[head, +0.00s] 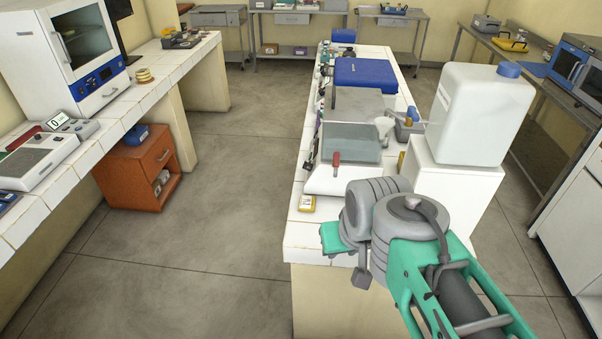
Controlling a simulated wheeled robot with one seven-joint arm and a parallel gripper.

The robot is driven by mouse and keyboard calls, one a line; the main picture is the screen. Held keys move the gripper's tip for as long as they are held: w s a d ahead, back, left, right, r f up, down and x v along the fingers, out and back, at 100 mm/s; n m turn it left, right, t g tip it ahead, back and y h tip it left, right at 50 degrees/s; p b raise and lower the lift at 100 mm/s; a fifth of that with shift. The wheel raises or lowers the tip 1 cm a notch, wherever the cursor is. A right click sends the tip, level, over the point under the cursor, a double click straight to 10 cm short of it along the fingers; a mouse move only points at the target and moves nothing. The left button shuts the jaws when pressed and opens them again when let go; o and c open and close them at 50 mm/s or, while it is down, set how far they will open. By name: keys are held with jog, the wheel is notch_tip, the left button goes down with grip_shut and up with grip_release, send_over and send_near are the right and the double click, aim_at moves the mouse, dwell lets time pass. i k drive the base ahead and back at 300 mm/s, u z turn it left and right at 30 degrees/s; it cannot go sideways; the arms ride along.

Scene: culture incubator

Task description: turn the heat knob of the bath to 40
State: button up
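A white box with a grey-green, water-like top (350,143) stands on the white tiled island bench; it looks like the bath. A dark red upright piece (336,159) is at its front edge. I cannot make out a heat knob or any scale on it; the side faces are small or turned away. My arm reaches in from the lower right, and its end, my gripper (352,258), is over the near end of the bench, in front of the bath and apart from it. The fingers are not clear, so its opening cannot be told.
A large white container with a blue cap (480,112) stands on a white block right of the bath. A small yellow item (307,203) lies on the bench at the bath's near left. A blue box (362,72) is farther back. The floor left of the island is clear.

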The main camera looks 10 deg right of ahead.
aim_at(307, 166)
jog(key=z, duration=0.3)
jog(key=k, duration=0.25)
jog(key=u, duration=1.55)
jog(key=i, duration=0.85)
jog(key=u, duration=0.6)
jog(key=i, duration=0.95)
jog(key=z, duration=0.35)
jog(key=i, duration=0.8)
jog(key=z, duration=1.2)
jog(key=i, duration=0.55)
jog(key=z, duration=0.5)
